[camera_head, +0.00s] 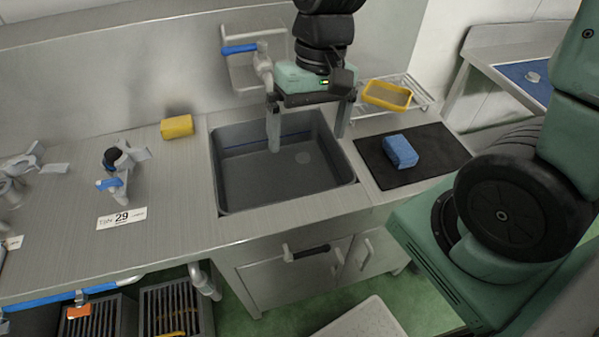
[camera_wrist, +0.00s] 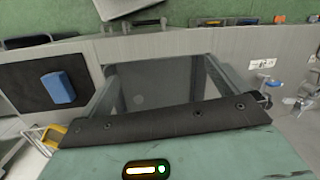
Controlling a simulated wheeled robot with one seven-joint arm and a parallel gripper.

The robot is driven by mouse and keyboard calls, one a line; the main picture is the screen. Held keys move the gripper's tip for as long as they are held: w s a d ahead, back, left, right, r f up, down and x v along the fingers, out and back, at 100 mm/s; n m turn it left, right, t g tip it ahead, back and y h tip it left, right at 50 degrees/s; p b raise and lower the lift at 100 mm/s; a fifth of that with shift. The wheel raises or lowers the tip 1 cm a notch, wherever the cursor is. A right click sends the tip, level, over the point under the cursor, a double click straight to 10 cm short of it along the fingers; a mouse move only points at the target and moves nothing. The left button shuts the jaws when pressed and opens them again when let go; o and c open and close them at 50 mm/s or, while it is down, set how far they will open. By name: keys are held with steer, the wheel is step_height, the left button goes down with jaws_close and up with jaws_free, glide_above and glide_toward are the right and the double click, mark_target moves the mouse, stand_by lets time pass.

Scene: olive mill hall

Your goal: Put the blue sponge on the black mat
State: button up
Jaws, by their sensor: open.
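The blue sponge (camera_head: 400,151) lies flat on the black mat (camera_head: 436,148), to the right of the sink. In the wrist view the sponge (camera_wrist: 58,87) is also on the mat (camera_wrist: 28,92), at the left. My gripper (camera_head: 308,125) is open and empty above the sink, its two fingers pointing down and wide apart. It is to the left of the sponge and apart from it. In the wrist view the gripper's base covers the lower part, and the sink shows between its fingers (camera_wrist: 155,92).
The grey sink (camera_head: 285,190) is below my gripper, with a blue-handled tap (camera_head: 262,62) behind. A yellow sponge (camera_head: 177,127) lies left of it. A wire rack (camera_head: 420,100) with a yellow tray (camera_head: 387,96) stands behind the mat. Metal fittings (camera_head: 119,170) stand on the left counter.

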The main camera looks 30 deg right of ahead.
steer(key=s+a+r+n+t+h, duration=0.1)
steer(key=s+a+r+n, duration=0.1)
steer(key=s+a+n, duration=0.5)
steer(key=shift+s+a+n, duration=0.15)
steer(key=shift+s+n, duration=0.65)
steer(key=shift+s, duration=0.4)
steer(key=shift+r, duration=0.1)
stand_by(0.8)
